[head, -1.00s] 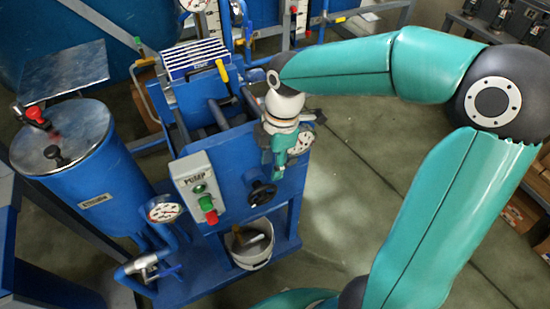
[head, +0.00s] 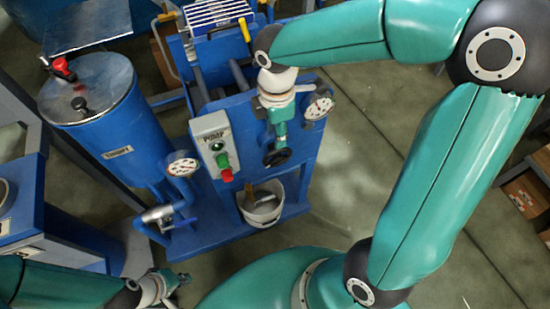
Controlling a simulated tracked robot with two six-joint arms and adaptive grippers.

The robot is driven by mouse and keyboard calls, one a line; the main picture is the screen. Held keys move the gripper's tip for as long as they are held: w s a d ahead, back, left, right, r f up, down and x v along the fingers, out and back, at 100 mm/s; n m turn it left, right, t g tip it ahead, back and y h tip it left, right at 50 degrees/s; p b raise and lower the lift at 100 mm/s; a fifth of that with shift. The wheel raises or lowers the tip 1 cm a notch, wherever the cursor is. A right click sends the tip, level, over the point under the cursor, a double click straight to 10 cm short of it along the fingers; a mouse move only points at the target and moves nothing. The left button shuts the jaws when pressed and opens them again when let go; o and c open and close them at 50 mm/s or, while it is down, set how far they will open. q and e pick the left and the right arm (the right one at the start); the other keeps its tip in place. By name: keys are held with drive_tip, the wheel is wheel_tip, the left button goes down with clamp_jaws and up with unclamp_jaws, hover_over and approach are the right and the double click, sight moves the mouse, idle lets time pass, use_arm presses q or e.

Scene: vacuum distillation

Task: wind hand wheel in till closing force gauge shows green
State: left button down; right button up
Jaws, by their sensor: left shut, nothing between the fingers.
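The black hand wheel (head: 277,157) sits on the front of the blue press frame. My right gripper (head: 279,143) reaches down from above, with its fingertips at the upper edge of the wheel. I cannot tell whether its fingers grip the wheel, and part of the wheel is hidden by it. A round white gauge (head: 319,107) is right of the gripper on the press; it is probably the closing force gauge. Its needle and colour zones are too small to read. My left gripper (head: 181,282) is shut and empty at the lower left, away from the press.
A PUMP box (head: 213,146) with green and red buttons is left of the wheel. Another gauge (head: 183,166) is beside the blue tank (head: 120,125). A white bucket (head: 262,208) stands below the wheel.

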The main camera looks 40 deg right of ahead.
sight(276, 160)
wheel_tip(276, 160, down, 13)
drive_tip(key=shift+r+b, duration=0.1)
drive_tip(key=shift+b, duration=0.95)
clamp_jaws()
